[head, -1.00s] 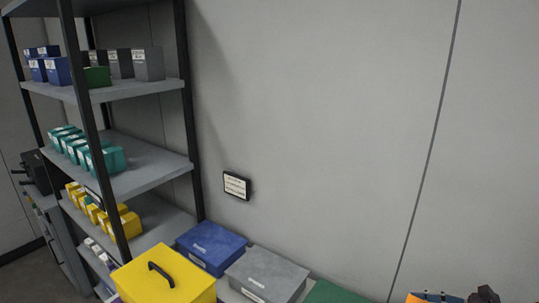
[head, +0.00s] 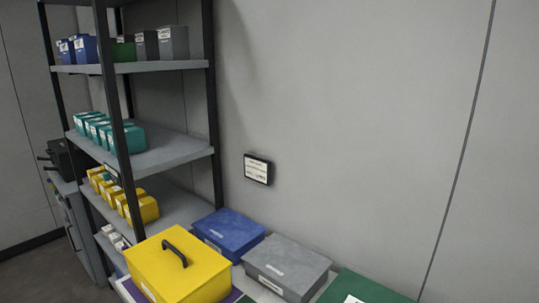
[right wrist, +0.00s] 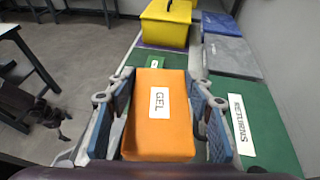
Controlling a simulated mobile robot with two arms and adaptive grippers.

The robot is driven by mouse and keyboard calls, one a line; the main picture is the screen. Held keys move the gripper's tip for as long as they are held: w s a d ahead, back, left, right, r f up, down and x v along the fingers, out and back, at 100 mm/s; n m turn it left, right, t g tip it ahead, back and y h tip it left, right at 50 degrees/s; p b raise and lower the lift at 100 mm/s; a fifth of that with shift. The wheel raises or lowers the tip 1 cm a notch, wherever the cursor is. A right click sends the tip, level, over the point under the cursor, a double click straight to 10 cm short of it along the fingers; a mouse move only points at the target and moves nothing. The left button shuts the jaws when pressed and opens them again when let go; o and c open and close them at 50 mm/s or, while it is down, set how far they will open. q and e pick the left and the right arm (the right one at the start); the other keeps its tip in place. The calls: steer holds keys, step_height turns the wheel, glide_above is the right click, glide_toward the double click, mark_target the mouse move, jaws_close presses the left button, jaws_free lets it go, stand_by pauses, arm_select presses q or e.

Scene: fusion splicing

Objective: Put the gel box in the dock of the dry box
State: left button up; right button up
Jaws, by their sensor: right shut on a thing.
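The orange gel box (right wrist: 168,127), with a white GEL label, is held between the two fingers of my right gripper (right wrist: 160,115) in the right wrist view. The gripper is shut on its sides. A yellow lidded box (head: 178,268) with a black handle stands at the lower left in the head view; it also shows at the top of the right wrist view (right wrist: 165,27). I cannot read a dry box label on it. A green surface with a small white label (right wrist: 153,63) lies between the gel box and the yellow box. My left gripper is not in view.
Blue (head: 228,232), grey (head: 287,267) and green (head: 357,288) lidded boxes line the wall. The green one reads RETURNS in the right wrist view. A shelf rack (head: 165,150) with small coloured boxes stands at the left. A small sign (head: 257,169) hangs on the wall.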

steer(key=shift+s+a+f+m+t+b, duration=0.2)
steer(key=shift+s+a+b, duration=0.1)
steer(key=shift+s, duration=0.2)
steer(key=shift+s+a+f+m+t+b, duration=0.2)
steer(key=shift+s+a+b, duration=0.1)
steer(key=shift+s, duration=0.15)
steer(key=shift+s+d+h, duration=0.1)
steer(key=shift+h, duration=0.2)
steer(key=shift+r, duration=0.1)
steer(key=w+a+m+p, duration=0.1)
steer(key=w+a+p, duration=0.25)
steer(key=a, duration=0.45)
steer(key=w+a+p, duration=0.3)
steer(key=w+a, duration=0.2)
steer(key=a, duration=0.3)
steer(key=shift+t+h, duration=0.3)
steer(key=shift+t, duration=0.1)
steer(key=f, duration=0.4)
steer(key=f+b, duration=0.1)
steer(key=f, duration=0.9)
steer(key=shift+w+a+b, duration=0.25)
steer(key=shift+b, duration=0.1)
steer(key=shift+f+b, duration=0.5)
steer(key=shift+f, duration=2.05)
